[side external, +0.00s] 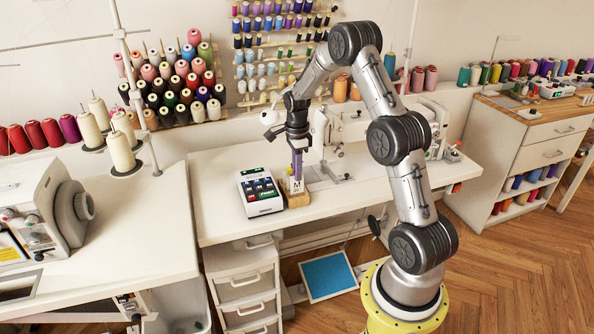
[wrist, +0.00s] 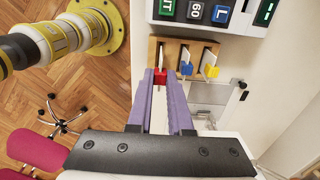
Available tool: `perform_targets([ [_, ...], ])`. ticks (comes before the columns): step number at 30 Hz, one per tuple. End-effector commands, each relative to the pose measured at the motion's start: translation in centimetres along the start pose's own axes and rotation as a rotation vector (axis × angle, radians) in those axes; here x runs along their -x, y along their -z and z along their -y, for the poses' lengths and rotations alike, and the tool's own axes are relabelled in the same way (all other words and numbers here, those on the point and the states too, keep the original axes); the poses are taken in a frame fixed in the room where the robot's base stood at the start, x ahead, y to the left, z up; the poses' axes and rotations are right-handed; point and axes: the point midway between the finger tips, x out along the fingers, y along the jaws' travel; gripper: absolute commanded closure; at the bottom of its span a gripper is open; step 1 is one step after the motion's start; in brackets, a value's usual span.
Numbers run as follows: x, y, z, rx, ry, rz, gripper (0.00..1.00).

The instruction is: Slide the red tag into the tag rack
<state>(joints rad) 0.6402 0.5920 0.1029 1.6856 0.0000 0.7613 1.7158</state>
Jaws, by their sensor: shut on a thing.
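The wooden tag rack (wrist: 153,50) stands at the table's front edge, with upright slots side by side. It shows in the side view as a small wooden block (side external: 304,200). My gripper (wrist: 161,74) has its purple fingers shut on the red tag (wrist: 160,78), seen by its red tab. The tag's white part reaches into the leftmost slot in the wrist view; how deep it sits I cannot tell. In the side view my gripper (side external: 297,172) points down, directly over the rack. A white face marked M (side external: 297,186) shows below the fingers.
A blue-tabbed tag (wrist: 187,68) and a yellow-tabbed tag (wrist: 211,71) stand in the neighbouring slots, close right of my fingers. A white case of coloured labels (side external: 260,192) is beside the rack. A white sewing machine (side external: 338,128) stands behind. Table space left of the case is clear.

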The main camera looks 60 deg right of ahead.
Motion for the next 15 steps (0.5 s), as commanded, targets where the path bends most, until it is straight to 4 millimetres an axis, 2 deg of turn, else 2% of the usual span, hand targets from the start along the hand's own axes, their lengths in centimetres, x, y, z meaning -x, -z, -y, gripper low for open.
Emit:
perform_targets([
  [15,-1.3,0.0,0.0,0.0,-0.001,0.0,1.0],
])
